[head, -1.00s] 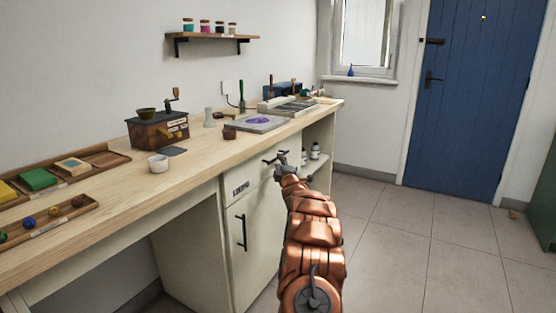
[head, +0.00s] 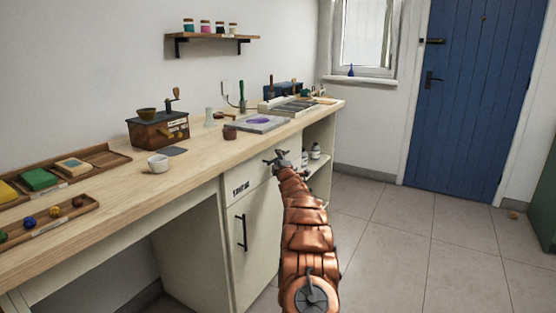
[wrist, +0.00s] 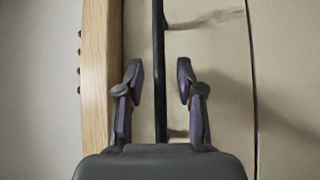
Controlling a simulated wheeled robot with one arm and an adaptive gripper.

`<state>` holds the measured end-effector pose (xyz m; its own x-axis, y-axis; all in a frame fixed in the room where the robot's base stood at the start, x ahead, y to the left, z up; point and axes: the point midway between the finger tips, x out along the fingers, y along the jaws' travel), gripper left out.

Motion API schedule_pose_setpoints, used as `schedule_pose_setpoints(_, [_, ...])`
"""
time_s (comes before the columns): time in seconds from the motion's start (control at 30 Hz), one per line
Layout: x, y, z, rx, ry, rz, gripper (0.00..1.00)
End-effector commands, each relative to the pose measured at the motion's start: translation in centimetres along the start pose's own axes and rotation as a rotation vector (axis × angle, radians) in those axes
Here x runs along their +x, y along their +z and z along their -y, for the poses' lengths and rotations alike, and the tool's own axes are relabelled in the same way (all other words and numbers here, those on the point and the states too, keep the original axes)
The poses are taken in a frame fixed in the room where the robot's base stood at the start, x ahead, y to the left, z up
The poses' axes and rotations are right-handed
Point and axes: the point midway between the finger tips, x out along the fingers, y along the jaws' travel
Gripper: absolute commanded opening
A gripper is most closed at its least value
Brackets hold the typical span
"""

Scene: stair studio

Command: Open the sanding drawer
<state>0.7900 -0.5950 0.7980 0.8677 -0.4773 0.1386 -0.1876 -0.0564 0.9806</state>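The drawer front (head: 262,176) is cream, under the wooden bench top, with a small label (head: 240,189) whose text I cannot read. My gripper (head: 274,159) is in front of it and partly covers it. In the wrist view the drawer front (wrist: 215,60) fills the middle, with a dark bar handle (wrist: 160,45) running up the picture. My gripper's two fingers (wrist: 162,85) are apart, one on each side of the handle's line. I see no finger touching the bar. The handle is not clear in the head view.
Below is a cupboard door with a black upright handle (head: 242,232). Open shelves (head: 318,166) with bottles stand to the right.

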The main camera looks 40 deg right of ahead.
Motion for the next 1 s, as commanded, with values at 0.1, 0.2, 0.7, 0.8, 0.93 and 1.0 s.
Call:
schedule_pose_setpoints(0.1, [-0.01, 0.01, 0.0, 0.0, 0.0, 0.0, 0.35])
schedule_pose_setpoints(0.2, [-0.01, 0.01, 0.02, 0.0, 0.0, 0.0, 0.25])
schedule_pose_setpoints(0.7, [-0.02, 0.01, 0.05, 0.0, -0.001, 0.0, 0.0])
schedule_pose_setpoints(0.8, [-0.01, 0.0, 0.07, 0.0, -0.001, 0.0, 0.0])
schedule_pose_setpoints(0.93, [-0.02, 0.0, 0.08, 0.0, -0.001, 0.0, 0.0])
schedule_pose_setpoints(1.0, [-0.02, -0.01, 0.09, 0.0, -0.001, 0.0, 0.0])
